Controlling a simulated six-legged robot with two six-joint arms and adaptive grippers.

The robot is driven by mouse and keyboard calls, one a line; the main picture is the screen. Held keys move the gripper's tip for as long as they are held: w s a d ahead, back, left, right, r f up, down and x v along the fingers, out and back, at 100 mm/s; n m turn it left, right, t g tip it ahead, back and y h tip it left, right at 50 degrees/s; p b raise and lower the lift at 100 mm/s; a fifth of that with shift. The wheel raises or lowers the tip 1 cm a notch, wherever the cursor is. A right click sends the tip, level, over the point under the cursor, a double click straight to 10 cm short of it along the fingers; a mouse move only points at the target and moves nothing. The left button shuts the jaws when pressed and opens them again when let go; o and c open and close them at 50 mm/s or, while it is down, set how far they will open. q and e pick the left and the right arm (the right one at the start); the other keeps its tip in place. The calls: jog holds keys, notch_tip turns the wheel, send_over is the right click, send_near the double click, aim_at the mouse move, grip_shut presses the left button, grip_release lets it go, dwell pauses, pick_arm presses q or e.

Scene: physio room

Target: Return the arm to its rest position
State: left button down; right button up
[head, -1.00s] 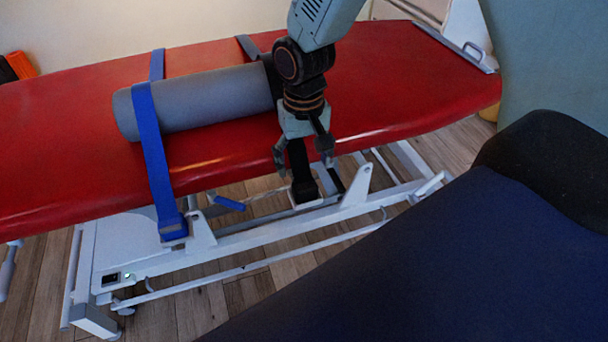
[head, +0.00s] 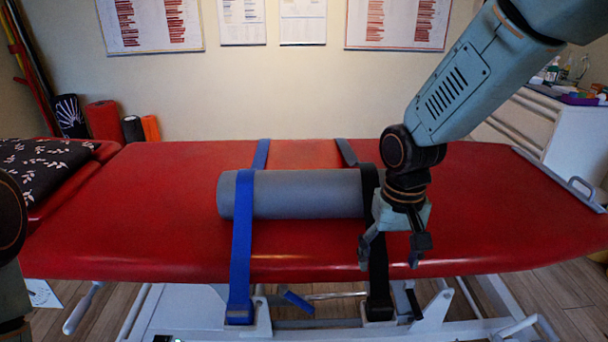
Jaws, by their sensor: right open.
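My right gripper (head: 391,257) hangs with its fingers pointing down at the front edge of the red treatment table (head: 500,215). It is open, and nothing shows between its fingers. It is in front of the black strap (head: 377,283) and partly hides it. A grey bolster (head: 305,194) lies across the table, with a blue strap (head: 242,235) over its left part and the black strap over its right end. Part of my left arm shows at the left edge, but its gripper is out of the picture.
A patterned black pillow (head: 45,170) lies on the table's left end. Rollers (head: 103,120) stand behind it by the wall. A white cabinet (head: 535,120) with small items stands at the back right.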

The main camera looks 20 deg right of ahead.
jog(key=s+a+f+n+p, duration=0.1)
jog(key=s+a+f, duration=0.1)
jog(key=s+f, duration=0.4)
jog(key=s+a+f, duration=0.2)
jog(key=s+f, duration=0.1)
jog(key=f, duration=0.5)
jog(key=s+f, duration=0.3)
jog(key=s, duration=0.5)
jog(key=s+f+n+p, duration=0.1)
jog(key=s+f, duration=0.3)
jog(key=s, duration=0.4)
jog(key=shift+s, duration=0.4)
